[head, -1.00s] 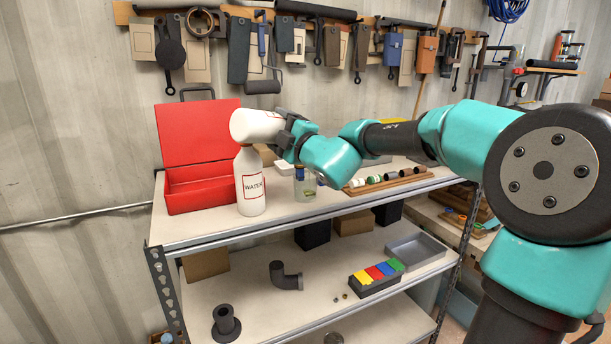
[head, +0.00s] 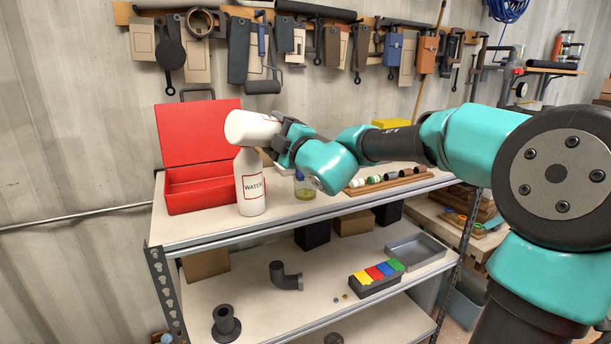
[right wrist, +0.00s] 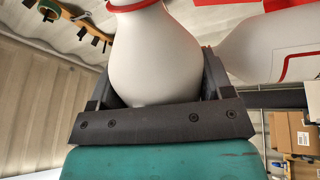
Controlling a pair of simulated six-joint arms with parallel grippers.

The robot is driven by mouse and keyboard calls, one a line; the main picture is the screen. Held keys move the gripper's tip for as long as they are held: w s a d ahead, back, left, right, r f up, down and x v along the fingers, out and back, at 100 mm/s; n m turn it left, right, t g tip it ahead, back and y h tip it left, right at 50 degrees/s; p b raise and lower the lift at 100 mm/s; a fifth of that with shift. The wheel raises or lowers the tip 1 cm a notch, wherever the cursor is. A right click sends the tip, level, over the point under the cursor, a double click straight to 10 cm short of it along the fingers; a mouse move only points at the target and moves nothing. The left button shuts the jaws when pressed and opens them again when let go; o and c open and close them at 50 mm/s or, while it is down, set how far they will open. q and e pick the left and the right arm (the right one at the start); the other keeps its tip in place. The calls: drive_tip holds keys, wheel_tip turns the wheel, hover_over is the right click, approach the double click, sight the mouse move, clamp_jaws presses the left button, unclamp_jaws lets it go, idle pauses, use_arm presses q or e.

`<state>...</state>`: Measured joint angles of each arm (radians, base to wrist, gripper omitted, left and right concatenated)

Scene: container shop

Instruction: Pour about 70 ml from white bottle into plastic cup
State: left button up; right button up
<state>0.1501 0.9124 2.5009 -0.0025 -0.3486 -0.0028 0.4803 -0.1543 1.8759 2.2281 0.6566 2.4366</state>
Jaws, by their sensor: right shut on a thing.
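In the head view my right gripper (head: 284,138) is shut on a white bottle (head: 250,127) with red marks. The bottle lies nearly level, its left end slightly higher; its mouth is hidden there. In the right wrist view the held bottle's (right wrist: 155,55) pale body sits between the fingers, with a red ring at its narrow end. A clear plastic cup (head: 305,194) stands on the top shelf below my right wrist, partly covered, with some yellowish content low in it. A second white bottle (head: 250,185), labelled WATER, stands upright below the held one. My left gripper is out of view.
An open red toolbox (head: 199,190) stands left of the upright bottle. A wooden rack (head: 388,182) with several small round pieces lies right of the cup. Hanging tools line the wall behind. The shelf's front strip is clear.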

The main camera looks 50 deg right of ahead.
drive_tip(key=shift+d+f+m+h, duration=0.15)
drive_tip(key=shift+m+h, duration=0.05)
drive_tip(key=shift+m, duration=0.4)
drive_tip(key=shift+d+f+m+h, duration=0.1)
drive_tip(key=shift+d+m+h, duration=0.1)
drive_tip(key=shift+m, duration=0.4)
idle(0.7)
drive_tip(key=shift+a+r+n, duration=0.2)
drive_tip(key=shift+a+n, duration=0.05)
drive_tip(key=shift+n, duration=0.35)
drive_tip(key=r+n+y, duration=0.1)
drive_tip(key=n, duration=0.1)
drive_tip(key=a+r+n, duration=0.1)
drive_tip(key=n, duration=0.1)
drive_tip(key=shift+r+y, duration=0.1)
drive_tip(key=shift+y, duration=0.3)
drive_tip(key=shift+n+y, duration=0.4)
drive_tip(key=shift+n, duration=0.4)
